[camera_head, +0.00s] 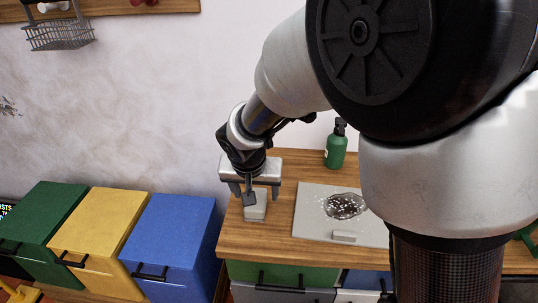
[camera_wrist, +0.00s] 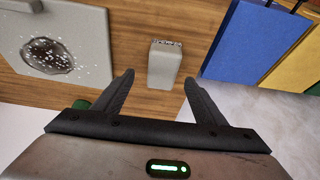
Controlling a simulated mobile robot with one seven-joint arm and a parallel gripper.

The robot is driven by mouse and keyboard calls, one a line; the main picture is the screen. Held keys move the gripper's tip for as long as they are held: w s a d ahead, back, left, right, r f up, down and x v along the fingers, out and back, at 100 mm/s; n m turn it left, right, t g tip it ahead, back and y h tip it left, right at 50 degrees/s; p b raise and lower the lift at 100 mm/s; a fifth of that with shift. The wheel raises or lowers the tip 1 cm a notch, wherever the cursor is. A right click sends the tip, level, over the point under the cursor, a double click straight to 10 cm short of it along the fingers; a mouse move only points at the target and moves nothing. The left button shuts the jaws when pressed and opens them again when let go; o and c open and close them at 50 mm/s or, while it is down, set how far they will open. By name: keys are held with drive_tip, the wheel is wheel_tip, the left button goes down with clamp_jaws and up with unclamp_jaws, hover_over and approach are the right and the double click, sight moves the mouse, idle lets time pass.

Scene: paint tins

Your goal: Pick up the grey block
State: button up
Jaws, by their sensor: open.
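A light grey block (camera_head: 255,213) stands on the wooden counter near its left end. In the wrist view the grey block (camera_wrist: 164,66) lies just ahead of and between the fingertips, with a speckled far end. My gripper (camera_head: 254,192) is above the block in the head view, its fingers pointing down and partly covering it. In the wrist view my gripper (camera_wrist: 158,80) is open, with nothing held between its fingers. I cannot tell whether the fingers touch the block.
A pale grey board (camera_head: 308,215) with a dark, white-speckled patch (camera_head: 345,206) lies right of the block, a small pale piece (camera_head: 344,237) at its front. A green bottle (camera_head: 336,150) stands behind. Blue (camera_head: 175,225), yellow (camera_head: 105,235) and green (camera_head: 45,215) bins stand left of the counter.

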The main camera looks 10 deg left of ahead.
drive_tip(key=shift+a+b+x, duration=0.15)
drive_tip(key=shift+b+x, duration=0.1)
drive_tip(key=shift+x, duration=1.25)
drive_tip(key=shift+a+b+x, duration=0.1)
drive_tip(key=shift+b+x, duration=0.15)
drive_tip(key=shift+x, duration=1.3)
drive_tip(key=shift+c, duration=0.5)
drive_tip(key=shift+r, duration=0.1)
drive_tip(key=c, duration=1.1)
drive_tip(key=shift+r, duration=0.1)
wheel_tip(320, 180, up, 10)
drive_tip(key=shift+f+p, duration=0.1)
drive_tip(key=shift+p, duration=1)
